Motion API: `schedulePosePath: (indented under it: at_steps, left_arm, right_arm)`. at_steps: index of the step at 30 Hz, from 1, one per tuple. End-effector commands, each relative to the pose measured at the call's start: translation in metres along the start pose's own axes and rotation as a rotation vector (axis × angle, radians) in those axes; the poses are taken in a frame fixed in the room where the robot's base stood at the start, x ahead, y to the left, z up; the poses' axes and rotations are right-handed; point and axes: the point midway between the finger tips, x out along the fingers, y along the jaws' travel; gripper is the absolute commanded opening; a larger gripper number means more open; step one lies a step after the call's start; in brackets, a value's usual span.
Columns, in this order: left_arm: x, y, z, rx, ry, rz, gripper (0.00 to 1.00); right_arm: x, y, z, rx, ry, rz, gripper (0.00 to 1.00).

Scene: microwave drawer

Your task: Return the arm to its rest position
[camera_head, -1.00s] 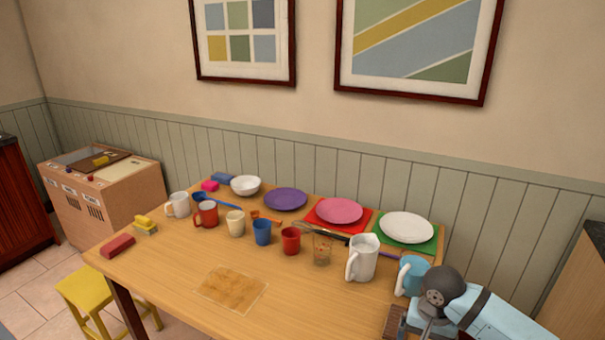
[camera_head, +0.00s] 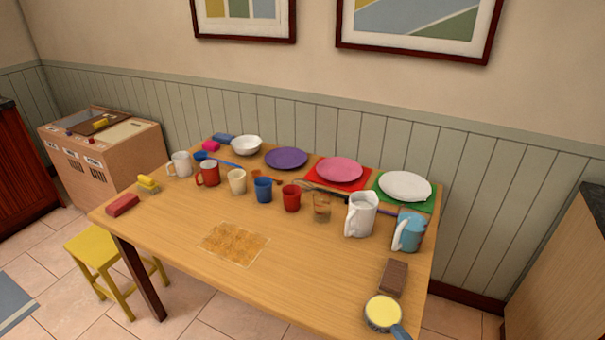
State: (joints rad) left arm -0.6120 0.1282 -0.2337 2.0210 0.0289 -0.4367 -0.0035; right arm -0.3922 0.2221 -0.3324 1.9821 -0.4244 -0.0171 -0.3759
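Neither of my grippers nor my arms shows in the head view. The wooden table (camera_head: 180,222) stands in the middle of the view with its front right part uncovered by any arm. A brown block (camera_head: 394,276) lies near the table's right edge. A round cream-yellow item (camera_head: 383,312) with a blue-grey handle lies at the front right corner; the handle's end is cut off by the picture edge. A light blue mug (camera_head: 409,231) and a white pitcher (camera_head: 361,214) stand upright behind them.
Several cups and mugs stand in a row across the table, with plates (camera_head: 405,187) and a white bowl (camera_head: 246,145) behind. A brown patch (camera_head: 234,243) lies front centre; the wood around it is clear. A yellow stool (camera_head: 92,246) stands at the left.

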Motion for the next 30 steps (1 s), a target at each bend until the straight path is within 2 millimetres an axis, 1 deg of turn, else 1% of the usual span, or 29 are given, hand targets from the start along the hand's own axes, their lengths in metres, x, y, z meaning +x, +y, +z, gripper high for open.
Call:
schedulePosePath:
  at_steps: [1,3,5,6,8,9,10,12,14,18,21,25,30]
  left_arm:
    - [0.000,0.000,0.000,0.000,0.000,0.000,0.94]
    - [0.000,0.000,0.000,0.000,0.000,0.001,0.94]
    - [0.000,0.000,0.000,0.000,0.001,0.001,0.94]
    - [0.000,0.000,-0.001,0.000,0.001,0.001,0.94]
    - [0.000,0.000,-0.002,0.000,0.003,0.001,0.94]
    - [0.000,0.000,-0.002,0.000,0.004,0.001,0.94]
    - [-0.007,0.001,-0.014,0.001,0.004,0.001,0.94]
    - [-0.018,0.002,-0.030,0.005,0.006,-0.001,0.94]
    - [-0.026,0.002,-0.043,0.008,0.017,-0.002,0.94]
    - [-0.046,0.003,-0.072,0.017,0.027,-0.006,0.94]
    - [-0.059,0.002,-0.089,0.025,0.035,-0.011,0.94]
    - [-0.071,0.000,-0.101,0.037,0.035,-0.016,0.94]
    - [-0.073,-0.002,-0.098,0.042,0.030,-0.019,0.94]
  right_arm:
    - [-0.018,-0.016,0.017,0.185,-0.113,-0.035,0.94]
    - [-0.039,-0.035,0.036,0.414,-0.247,-0.073,0.94]
    - [-0.057,-0.052,0.047,0.588,-0.351,-0.100,0.94]
    - [-0.070,-0.063,0.053,0.696,-0.416,-0.115,0.94]
    - [-0.088,-0.080,0.060,0.851,-0.511,-0.137,0.94]
    - [-0.101,-0.091,0.062,0.950,-0.573,-0.150,0.94]
    - [-0.102,-0.080,0.054,0.962,-0.577,-0.149,0.94]
    - [-0.101,-0.063,0.042,0.940,-0.564,-0.146,0.94]
    - [-0.102,-0.054,0.035,0.933,-0.562,-0.146,0.94]
    - [-0.105,-0.029,0.015,0.920,-0.556,-0.143,0.94]
    - [-0.107,-0.012,0.002,0.910,-0.552,-0.141,0.94]
    - [-0.109,0.002,-0.008,0.901,-0.549,-0.139,0.94]
    - [-0.110,0.005,-0.010,0.896,-0.546,-0.137,0.94]
